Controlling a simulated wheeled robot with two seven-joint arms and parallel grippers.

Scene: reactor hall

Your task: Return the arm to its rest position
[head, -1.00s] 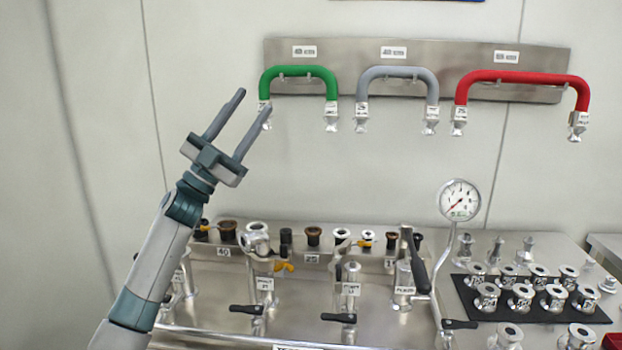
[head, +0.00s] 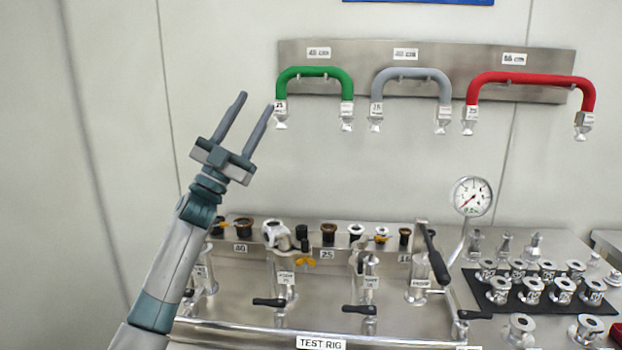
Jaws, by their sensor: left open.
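My left gripper (head: 244,121) is raised at the left in the head view, with its two fingers spread and nothing between them. Its arm comes up from the lower left, in front of the left end of the test rig. The fingertips point up and to the right, just left of the green hose (head: 314,74) in the picture. I cannot tell the depth gap between them. My right gripper is not in view.
The grey hose (head: 411,74) and red hose (head: 530,78) hang with the green one on a metal wall plate (head: 362,60). Below stands the test rig (head: 330,283) with ports, valves and a pressure gauge (head: 472,197). A black mat (head: 513,301) holds several metal fittings. The wall area between is clear.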

